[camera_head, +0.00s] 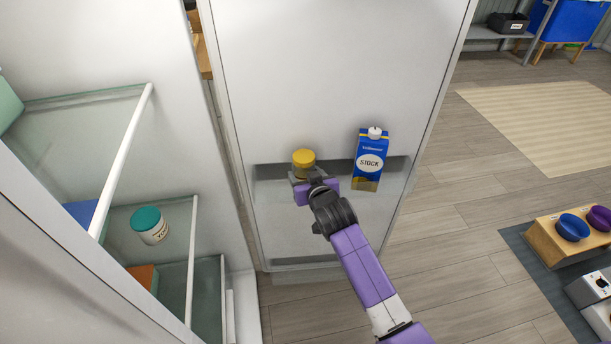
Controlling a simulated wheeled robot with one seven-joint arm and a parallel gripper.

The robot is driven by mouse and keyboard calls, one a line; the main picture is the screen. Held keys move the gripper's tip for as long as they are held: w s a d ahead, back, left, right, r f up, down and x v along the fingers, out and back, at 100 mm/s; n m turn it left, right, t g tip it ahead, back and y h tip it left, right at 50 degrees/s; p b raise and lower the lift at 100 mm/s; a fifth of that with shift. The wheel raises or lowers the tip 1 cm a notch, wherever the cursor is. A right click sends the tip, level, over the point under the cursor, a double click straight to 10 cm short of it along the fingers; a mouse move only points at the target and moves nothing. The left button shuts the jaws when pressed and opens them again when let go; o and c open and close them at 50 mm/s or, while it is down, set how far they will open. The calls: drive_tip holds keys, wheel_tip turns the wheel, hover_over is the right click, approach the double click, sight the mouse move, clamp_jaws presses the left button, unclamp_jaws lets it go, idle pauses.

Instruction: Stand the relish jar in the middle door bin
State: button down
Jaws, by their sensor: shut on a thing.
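The relish jar (303,157) shows as a round yellow lid; its body is mostly hidden behind my gripper. My gripper (306,176) is shut on the jar, just in front of or over the left part of a door bin (272,172) on the open fridge door. I cannot tell whether the jar's base touches the bin floor. The jar looks about upright. A blue and white stock carton (369,160) stands in the same bin, to the right of the jar with a gap between.
A lower door bin (300,263) shows below. Glass fridge shelves with white front rails are at left, holding a teal-lidded tub (150,225). The bin is clear between jar and carton. Pet bowls on a wooden stand (550,243) are at far right.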

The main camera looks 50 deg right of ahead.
drive_tip(key=shift+c, duration=2)
unclamp_jaws()
drive_tip(key=shift+f, duration=0.15)
drive_tip(key=shift+s+r, duration=0.1)
drive_tip(key=shift+r, duration=0.1)
drive_tip(key=v, duration=1.2)
